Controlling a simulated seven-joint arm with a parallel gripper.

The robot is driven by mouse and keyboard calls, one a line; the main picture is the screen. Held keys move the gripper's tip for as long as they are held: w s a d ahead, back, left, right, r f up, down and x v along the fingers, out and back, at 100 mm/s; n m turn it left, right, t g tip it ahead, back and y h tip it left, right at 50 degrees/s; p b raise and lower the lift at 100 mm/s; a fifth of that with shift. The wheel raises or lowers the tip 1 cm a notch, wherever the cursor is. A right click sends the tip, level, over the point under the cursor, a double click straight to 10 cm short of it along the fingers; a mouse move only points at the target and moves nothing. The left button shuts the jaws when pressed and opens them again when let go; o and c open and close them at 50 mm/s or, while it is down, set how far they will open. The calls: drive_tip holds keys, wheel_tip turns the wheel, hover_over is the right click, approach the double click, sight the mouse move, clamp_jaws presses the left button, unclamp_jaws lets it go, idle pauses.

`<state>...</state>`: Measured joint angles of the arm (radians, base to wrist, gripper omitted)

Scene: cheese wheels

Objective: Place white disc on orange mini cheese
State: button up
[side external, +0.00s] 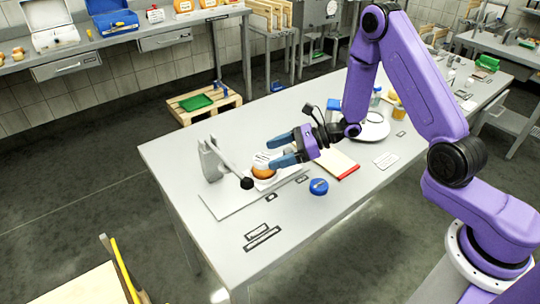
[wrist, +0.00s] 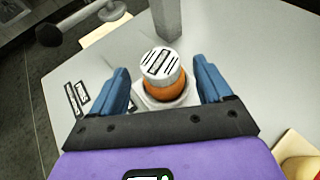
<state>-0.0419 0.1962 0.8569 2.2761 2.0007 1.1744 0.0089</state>
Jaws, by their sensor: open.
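The orange mini cheese (side external: 264,173) sits on a small pale base on the white board. It also shows in the wrist view (wrist: 170,88). The white disc (wrist: 160,63), with black markings on its face, rests on top of the orange cheese in the wrist view. My gripper (side external: 278,152) is open. In the wrist view its blue fingers (wrist: 162,80) stand apart to the left and right of the cheese and disc, with visible gaps and nothing held.
A grey lever stand (side external: 210,160) with a black knob (side external: 247,183) is close beside the cheese on the board (side external: 222,207). A blue round item (side external: 318,186) and a red-edged board (side external: 338,165) lie to the right. The table's front left is mostly clear.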

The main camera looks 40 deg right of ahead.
drive_tip(key=v, duration=0.9)
drive_tip(key=shift+d, duration=0.15)
drive_tip(key=s+a+r+n+g+h, duration=0.1)
drive_tip(key=s+a+r+n+g, duration=0.25)
drive_tip(key=s+n+g, duration=0.35)
drive_tip(key=s+a+r+n+g, duration=0.2)
drive_tip(key=s+a+n+g, duration=0.3)
drive_tip(key=s+n, duration=0.4)
drive_tip(key=s+d+r+n+t+h, duration=0.1)
drive_tip(key=s+d+n+h, duration=0.3)
drive_tip(key=n, duration=0.6)
drive_tip(key=s+d+r+n+t+h, duration=0.2)
drive_tip(key=s+n+h, duration=0.3)
drive_tip(key=s+n, duration=0.3)
drive_tip(key=d+n+t, duration=0.1)
drive_tip(key=n, duration=0.2)
drive_tip(key=shift+s+d+r+t+h, duration=0.3)
drive_tip(key=shift+s+d+r+h, duration=0.05)
drive_tip(key=shift+h, duration=0.05)
